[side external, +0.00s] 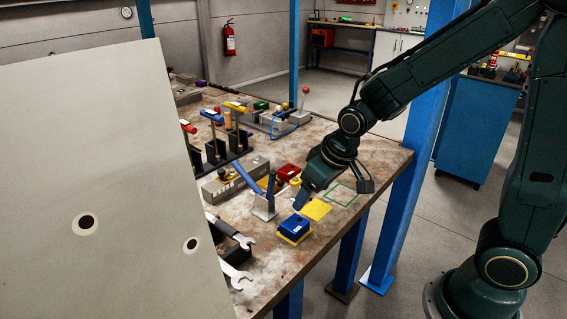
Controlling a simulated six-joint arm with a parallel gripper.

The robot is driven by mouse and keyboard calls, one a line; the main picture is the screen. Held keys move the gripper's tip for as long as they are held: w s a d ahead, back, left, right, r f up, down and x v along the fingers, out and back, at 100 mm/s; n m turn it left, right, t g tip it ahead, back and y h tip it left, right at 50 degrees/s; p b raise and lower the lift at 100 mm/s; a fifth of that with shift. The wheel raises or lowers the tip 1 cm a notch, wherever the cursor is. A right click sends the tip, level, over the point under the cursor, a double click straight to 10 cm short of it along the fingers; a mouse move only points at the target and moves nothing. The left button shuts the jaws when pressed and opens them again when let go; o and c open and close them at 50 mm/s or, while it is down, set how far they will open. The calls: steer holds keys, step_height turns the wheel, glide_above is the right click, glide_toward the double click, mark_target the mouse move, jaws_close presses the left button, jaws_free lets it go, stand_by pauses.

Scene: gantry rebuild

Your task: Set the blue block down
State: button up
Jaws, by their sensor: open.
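The blue block (295,226) sits on a yellow base (304,239) near the front edge of the table. My gripper (304,198) is above and behind the block, pointing down, open and apart from it. The arm comes in from the right. A flat yellow square (317,208) lies on the table beside the block, just under my gripper. A green outlined square (355,200) is marked further right.
A red block (288,172) lies behind. Wrenches (236,274) lie at the front left. A large pale panel (110,130) hides the table's left side.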

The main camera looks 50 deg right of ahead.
steer(key=s+r, duration=0.6)
steer(key=s, duration=0.3)
steer(key=s+d+r+t, duration=0.1)
steer(key=s+r, duration=0.5)
steer(key=s, duration=0.2)
steer(key=shift+s+d+r, duration=0.25)
steer(key=shift+s+r, duration=0.1)
